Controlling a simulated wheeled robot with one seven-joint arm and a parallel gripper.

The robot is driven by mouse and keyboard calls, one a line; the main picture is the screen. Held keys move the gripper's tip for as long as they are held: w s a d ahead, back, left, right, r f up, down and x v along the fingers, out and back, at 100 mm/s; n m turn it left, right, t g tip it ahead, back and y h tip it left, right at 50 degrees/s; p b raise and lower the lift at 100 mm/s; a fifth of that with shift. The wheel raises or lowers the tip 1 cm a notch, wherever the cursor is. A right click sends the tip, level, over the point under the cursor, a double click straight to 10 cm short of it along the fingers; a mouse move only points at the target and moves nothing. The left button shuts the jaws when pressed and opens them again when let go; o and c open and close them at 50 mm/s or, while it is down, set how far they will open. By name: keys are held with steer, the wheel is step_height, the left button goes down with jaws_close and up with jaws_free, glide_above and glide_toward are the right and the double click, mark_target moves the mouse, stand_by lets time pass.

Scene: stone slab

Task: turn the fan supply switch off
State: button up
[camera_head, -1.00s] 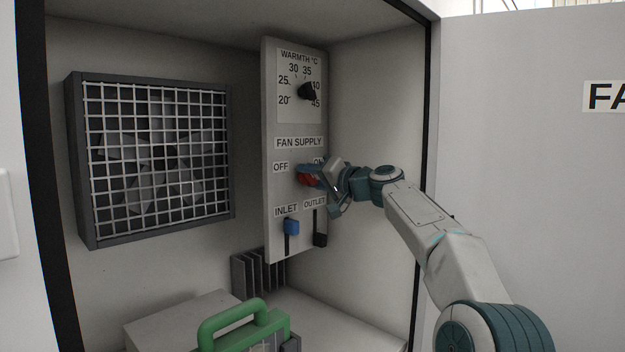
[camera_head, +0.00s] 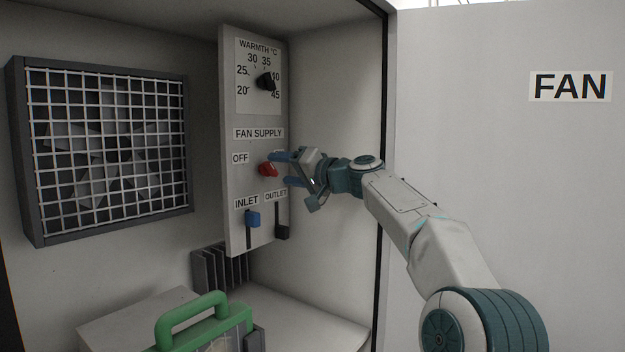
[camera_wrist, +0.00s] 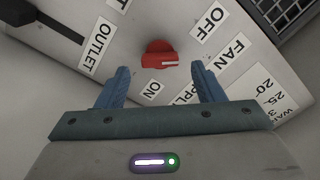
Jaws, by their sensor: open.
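The fan supply switch is a red rotary knob (camera_head: 268,170) on the grey panel (camera_head: 240,205), under the FAN SUPPLY label and right of the OFF label (camera_head: 240,158). I cannot tell for sure which label the mark points to. My gripper (camera_head: 287,169) is open, its blue fingers just right of the knob and hiding the ON label in the head view. In the wrist view the knob lies beyond the fingertips (camera_wrist: 160,68), between their lines, with nothing held.
A black warmth dial (camera_head: 266,81) is above on the panel. A blue inlet slider (camera_head: 253,219) and a black outlet slider (camera_head: 282,232) are below. A caged fan (camera_head: 110,150) hangs left, a green-handled box (camera_head: 200,325) stands low, and the cabinet door (camera_head: 500,150) is at right.

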steer(key=b+v, duration=0.2)
steer(key=v, duration=0.7)
steer(key=shift+s, duration=0.2)
steer(key=s+a+f+g+h+p, duration=0.2)
steer(key=s+f+g+h+p, duration=0.2)
steer(key=s+f+h+p, duration=0.55)
steer(key=s+d+f+g+h+p, duration=0.1)
steer(key=s+d+p, duration=0.3)
steer(key=s, duration=0.5)
steer(key=s+d+f+g+h+p, duration=0.1)
steer(key=s+d+f+h+p, duration=0.1)
steer(key=s+d+p, duration=0.3)
steer(key=s+d+f+g+h+p, duration=0.1)
steer(key=s+d+f+p, duration=0.3)
steer(key=s, duration=0.9)
steer(key=g+p, duration=0.1)
steer(key=p, duration=0.1)
steer(key=shift+s+d+m+h+p, duration=0.3)
steer(key=shift+m+h, duration=0.05)
steer(key=shift+m, duration=0.05)
